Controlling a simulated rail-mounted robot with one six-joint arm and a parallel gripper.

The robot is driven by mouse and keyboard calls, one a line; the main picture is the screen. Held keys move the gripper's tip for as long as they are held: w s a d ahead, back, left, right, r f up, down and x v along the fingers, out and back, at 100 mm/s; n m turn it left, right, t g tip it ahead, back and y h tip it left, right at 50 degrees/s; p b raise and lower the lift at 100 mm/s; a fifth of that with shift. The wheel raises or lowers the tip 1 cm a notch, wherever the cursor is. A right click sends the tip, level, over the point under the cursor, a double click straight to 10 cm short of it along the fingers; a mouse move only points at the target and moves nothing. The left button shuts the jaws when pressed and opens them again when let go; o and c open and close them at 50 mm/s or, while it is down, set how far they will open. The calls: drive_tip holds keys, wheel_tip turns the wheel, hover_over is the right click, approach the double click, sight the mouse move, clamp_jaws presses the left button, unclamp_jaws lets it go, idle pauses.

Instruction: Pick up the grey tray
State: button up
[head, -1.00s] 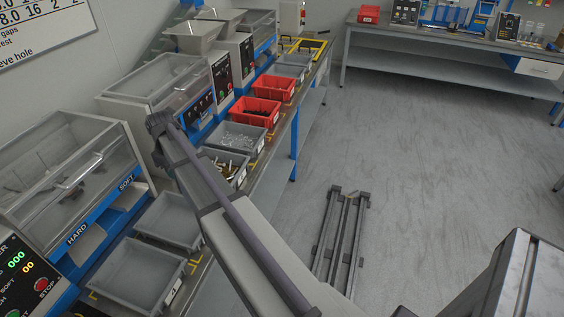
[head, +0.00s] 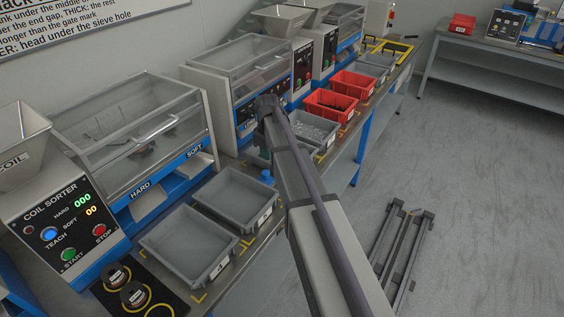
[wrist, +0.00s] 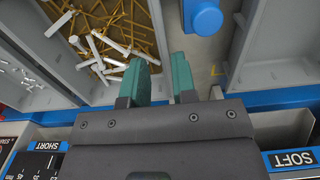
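Several grey trays stand in a row on the bench, so I cannot tell which one is meant. In the head view two are empty: a nearer grey tray (head: 188,243) and a second grey tray (head: 236,193) behind it. My gripper (wrist: 163,75) is open, with green fingertips. It is over the edge between a grey tray of brass and white pieces (wrist: 75,8) and an empty grey tray (wrist: 290,55). I cannot tell whether the fingers straddle the tray wall. In the head view my arm hides most of the filled tray.
A blue round-topped piece (wrist: 202,17) stands close to the right finger. The coil sorter (head: 75,215) and clear-lidded machines (head: 140,125) line the back of the bench. Red bins (head: 330,104) stand farther along. The floor at right is mostly clear.

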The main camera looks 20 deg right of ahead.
sight(269, 163)
wheel_tip(269, 163, down, 5)
drive_tip(key=b, duration=0.4)
drive_tip(key=shift+a+f+b, duration=0.1)
drive_tip(key=shift+b, duration=0.2)
drive_tip(key=shift+r, duration=0.2)
clamp_jaws()
